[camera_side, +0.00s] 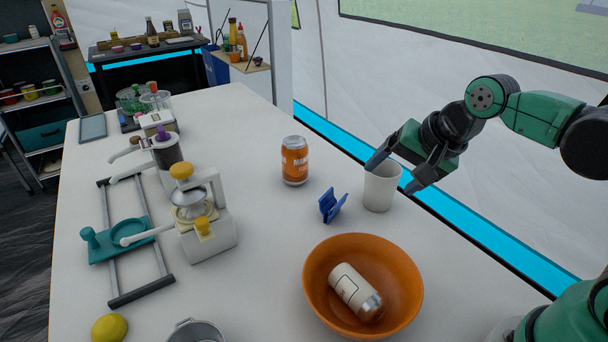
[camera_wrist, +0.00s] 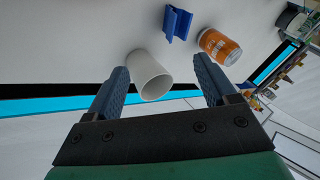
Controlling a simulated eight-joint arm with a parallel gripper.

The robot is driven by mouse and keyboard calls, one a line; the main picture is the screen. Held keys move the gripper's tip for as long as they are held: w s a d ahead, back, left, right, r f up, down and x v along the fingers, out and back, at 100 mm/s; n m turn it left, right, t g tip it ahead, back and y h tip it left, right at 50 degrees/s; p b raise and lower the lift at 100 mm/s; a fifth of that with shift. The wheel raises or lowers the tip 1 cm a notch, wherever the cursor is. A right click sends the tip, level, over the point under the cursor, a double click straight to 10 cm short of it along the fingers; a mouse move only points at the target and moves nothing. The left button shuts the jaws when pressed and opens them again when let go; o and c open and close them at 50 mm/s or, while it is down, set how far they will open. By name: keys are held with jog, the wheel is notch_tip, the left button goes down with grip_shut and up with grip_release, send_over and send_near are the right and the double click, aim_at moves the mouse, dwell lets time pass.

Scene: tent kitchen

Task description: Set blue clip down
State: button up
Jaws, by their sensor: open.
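The blue clip (camera_side: 332,205) sits on the white table between the orange can and the white cup. It also shows in the wrist view (camera_wrist: 178,24), beyond the cup. My gripper (camera_side: 391,174) is open, with its fingers spread near the rim of the white cup (camera_side: 381,188). In the wrist view my gripper (camera_wrist: 163,80) has the cup (camera_wrist: 148,76) between and just beyond its fingertips. I cannot tell whether a finger touches the cup. The clip is apart from the fingers.
An orange can (camera_side: 295,161) stands behind the clip. An orange bowl (camera_side: 318,290) holding a white can (camera_side: 354,290) is in front. A juicer-like device (camera_side: 205,222) and teal press frame (camera_side: 128,235) stand left. The table between juicer and clip is clear.

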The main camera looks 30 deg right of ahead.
jog(key=n, duration=0.3)
jog(key=s+n, duration=0.1)
jog(key=n, duration=0.3)
jog(key=n+t, duration=0.1)
jog(key=n, duration=0.2)
jog(key=shift+s+n+h, duration=0.3)
jog(key=shift+s, duration=0.1)
